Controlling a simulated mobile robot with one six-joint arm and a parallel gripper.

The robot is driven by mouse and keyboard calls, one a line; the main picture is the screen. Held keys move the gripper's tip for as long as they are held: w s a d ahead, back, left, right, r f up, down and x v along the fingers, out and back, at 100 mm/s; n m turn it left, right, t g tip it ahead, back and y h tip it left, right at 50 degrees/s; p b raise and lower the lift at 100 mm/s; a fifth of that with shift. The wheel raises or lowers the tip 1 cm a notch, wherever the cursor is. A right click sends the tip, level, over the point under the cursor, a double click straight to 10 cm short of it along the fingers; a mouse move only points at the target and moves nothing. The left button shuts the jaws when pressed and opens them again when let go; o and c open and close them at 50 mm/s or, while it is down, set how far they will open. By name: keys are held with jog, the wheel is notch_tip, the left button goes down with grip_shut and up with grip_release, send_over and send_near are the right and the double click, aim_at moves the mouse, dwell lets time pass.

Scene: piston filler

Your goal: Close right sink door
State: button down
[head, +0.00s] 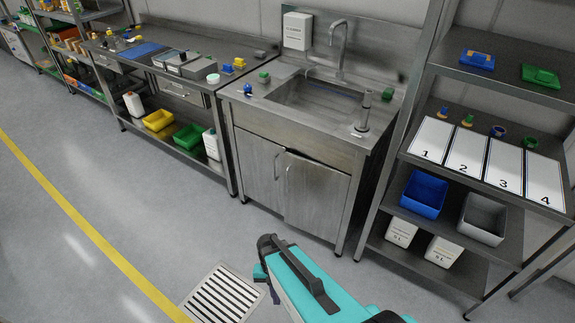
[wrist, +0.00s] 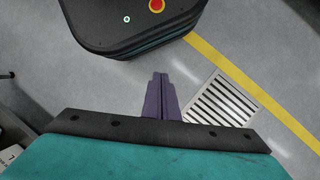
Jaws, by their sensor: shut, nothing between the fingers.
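The sink cabinet (head: 300,140) stands at the middle of the head view, with two steel doors under the basin. The right sink door (head: 316,197) stands slightly ajar, with a dark gap along its top edge and its left edge out in front of the left door. Its handle (head: 288,180) is near that edge. The left door (head: 258,165) looks shut. My gripper (head: 273,296) is low in front of the cabinet, well apart from the doors. In the wrist view its purple fingers (wrist: 160,80) are together and empty, above the floor.
A floor drain grate (head: 224,295) lies at the lower left, near a yellow floor line (head: 75,215). A workbench (head: 170,75) adjoins the sink on the left. A shelf rack (head: 475,190) with bins stands on the right. The floor before the doors is clear.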

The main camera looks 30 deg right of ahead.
jog(key=s+a+n+g, duration=0.1)
jog(key=s+n, duration=0.5)
jog(key=s, duration=0.6)
jog(key=shift+a+f+n+g+h, duration=0.2)
jog(key=shift+f+n+g+h, duration=0.1)
jog(key=shift+f+g+h, duration=0.1)
jog(key=shift+w+a, duration=0.1)
